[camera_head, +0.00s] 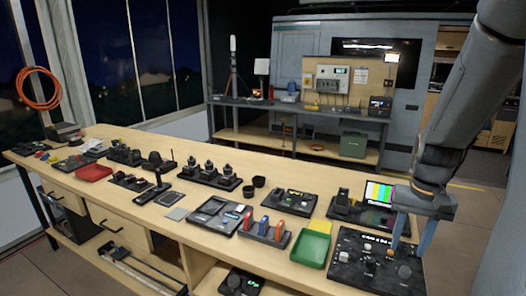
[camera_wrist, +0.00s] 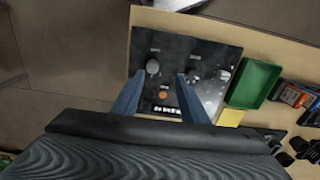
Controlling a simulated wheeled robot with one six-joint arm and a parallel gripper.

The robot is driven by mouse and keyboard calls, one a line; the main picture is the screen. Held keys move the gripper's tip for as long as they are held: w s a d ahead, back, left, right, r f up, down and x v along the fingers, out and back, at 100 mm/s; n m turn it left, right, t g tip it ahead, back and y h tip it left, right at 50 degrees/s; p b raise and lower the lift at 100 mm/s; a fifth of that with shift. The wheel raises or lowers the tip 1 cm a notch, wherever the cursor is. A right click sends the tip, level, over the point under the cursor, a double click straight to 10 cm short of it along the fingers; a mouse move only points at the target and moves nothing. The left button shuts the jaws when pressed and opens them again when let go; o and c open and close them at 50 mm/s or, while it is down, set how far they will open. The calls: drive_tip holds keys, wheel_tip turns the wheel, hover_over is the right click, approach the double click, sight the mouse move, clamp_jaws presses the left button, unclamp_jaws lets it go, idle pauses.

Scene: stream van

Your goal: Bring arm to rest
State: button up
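My arm (camera_head: 470,90) reaches down from the upper right in the head view. My gripper (camera_head: 410,243) is above the black control panel (camera_head: 350,272) at the near right end of the wooden bench. In the wrist view my gripper (camera_wrist: 160,75) shows two blue-grey fingers spread apart with nothing between them. The control panel (camera_wrist: 198,50) lies beneath them, with knobs and an orange button (camera_wrist: 162,95). I cannot tell whether the fingertips touch the panel.
A green tray (camera_head: 311,248) sits left of the panel, and a small monitor with colour bars (camera_head: 379,194) stands behind it. A rack of red, blue and orange items (camera_head: 264,234) is farther left. Many devices cover the bench (camera_head: 225,263). A back workbench (camera_head: 290,108) stands beyond open floor.

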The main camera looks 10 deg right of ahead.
drive_tip(key=s+a+f+n, duration=0.1)
drive_tip(key=a+n, duration=0.2)
drive_tip(key=a, duration=0.8)
drive_tip(key=s+a+f+n+t+b, duration=0.1)
drive_tip(key=s+a+n, duration=0.1)
drive_tip(key=a, duration=0.9)
drive_tip(key=shift+a+f+n, duration=0.15)
drive_tip(key=shift+a+n, duration=0.05)
drive_tip(key=shift+n, duration=0.3)
